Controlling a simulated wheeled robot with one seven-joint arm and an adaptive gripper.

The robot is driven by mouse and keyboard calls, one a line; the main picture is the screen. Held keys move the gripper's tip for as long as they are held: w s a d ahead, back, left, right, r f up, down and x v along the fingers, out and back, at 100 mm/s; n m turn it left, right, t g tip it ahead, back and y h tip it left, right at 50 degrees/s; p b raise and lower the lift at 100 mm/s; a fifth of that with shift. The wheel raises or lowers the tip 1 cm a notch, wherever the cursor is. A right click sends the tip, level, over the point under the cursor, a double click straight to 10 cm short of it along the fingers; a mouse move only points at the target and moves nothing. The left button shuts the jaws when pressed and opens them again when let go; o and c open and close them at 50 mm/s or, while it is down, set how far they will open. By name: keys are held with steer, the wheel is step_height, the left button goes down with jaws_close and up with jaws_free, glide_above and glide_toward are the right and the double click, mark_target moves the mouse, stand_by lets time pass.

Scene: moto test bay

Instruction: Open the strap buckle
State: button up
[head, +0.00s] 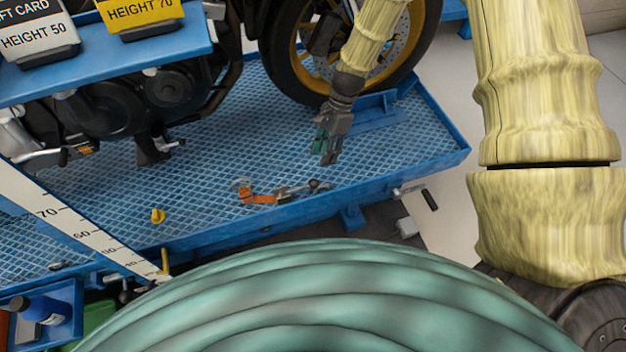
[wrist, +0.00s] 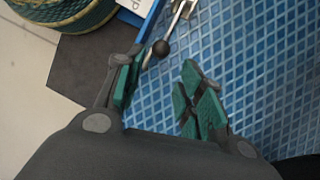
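An orange strap (head: 260,198) lies on the blue mesh platform near its front edge. Beside it on the right is a metal buckle (head: 290,190) with a lever ending in a dark knob (head: 315,185). In the wrist view the metal lever (wrist: 177,18) and its black ball knob (wrist: 161,48) show ahead of my fingers. My gripper (head: 322,158) hangs above the platform, just behind the buckle in the head view. In the wrist view my gripper (wrist: 162,78) is open and empty, its green-padded fingers apart. The strap is not seen in the wrist view.
A motorcycle wheel (head: 345,45) stands behind my gripper on the platform (head: 215,160). A yellow knob-like piece (head: 158,216) lies left of the strap. A height scale (head: 75,232) and a shelf with cards (head: 120,65) are at left. A crank handle (head: 429,199) projects at the right front.

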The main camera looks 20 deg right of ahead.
mark_target(315, 180)
steer(key=b+x, duration=0.2)
steer(key=x, duration=0.8)
steer(key=shift+s+a+f, duration=0.1)
steer(key=shift+a+f, duration=0.15)
jaws_close()
